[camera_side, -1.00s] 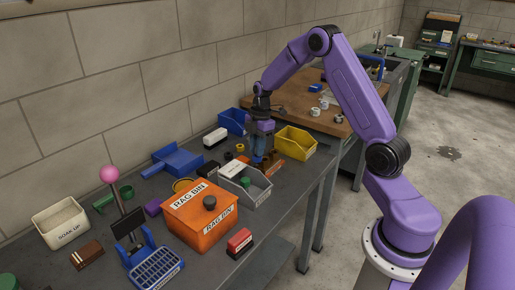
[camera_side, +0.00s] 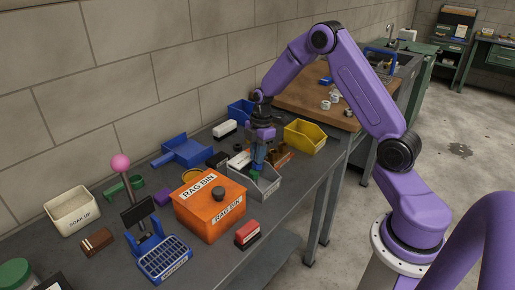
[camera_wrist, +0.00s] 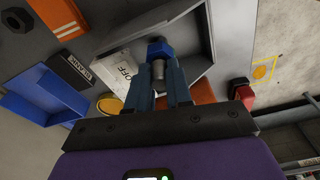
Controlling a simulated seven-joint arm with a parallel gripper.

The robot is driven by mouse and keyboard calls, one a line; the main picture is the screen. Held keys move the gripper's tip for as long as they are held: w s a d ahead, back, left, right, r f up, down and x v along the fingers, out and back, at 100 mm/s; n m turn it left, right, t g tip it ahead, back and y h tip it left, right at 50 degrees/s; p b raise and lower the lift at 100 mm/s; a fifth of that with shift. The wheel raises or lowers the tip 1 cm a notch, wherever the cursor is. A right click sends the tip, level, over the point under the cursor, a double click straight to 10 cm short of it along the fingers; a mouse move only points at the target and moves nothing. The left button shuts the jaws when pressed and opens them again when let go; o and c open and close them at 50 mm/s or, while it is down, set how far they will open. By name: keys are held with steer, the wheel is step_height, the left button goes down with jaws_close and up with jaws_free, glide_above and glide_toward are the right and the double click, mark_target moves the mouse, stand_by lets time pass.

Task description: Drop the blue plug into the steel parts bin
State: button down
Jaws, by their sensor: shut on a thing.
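My gripper (camera_side: 258,163), with blue fingers on a purple body, is shut on the blue plug. In the wrist view the blue plug (camera_wrist: 158,47) shows a blue hexagonal head and a grey shank between the fingertips (camera_wrist: 160,85). The steel parts bin (camera_side: 268,191) is the open grey bin beside the orange rag bin. My fingers point down over its opening. The bin's grey wall (camera_wrist: 203,35) shows around the plug in the wrist view. I cannot tell how high the plug is above the bin floor.
The orange rag bin (camera_side: 203,216) stands close on the near left. A yellow bin (camera_side: 306,137) stands to the right, and a blue bin (camera_side: 240,111) behind. A white card (camera_wrist: 118,70) lies beside the plug in the wrist view. A blue tray (camera_side: 188,153) is at the back left.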

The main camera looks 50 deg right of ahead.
steer(key=shift+f, duration=0.15)
steer(key=c, duration=0.9)
jaws_free()
steer(key=shift+c, duration=0.2)
step_height(320, 180, up, 17)
steer(key=d, duration=0.2)
steer(key=shift+s, duration=0.2)
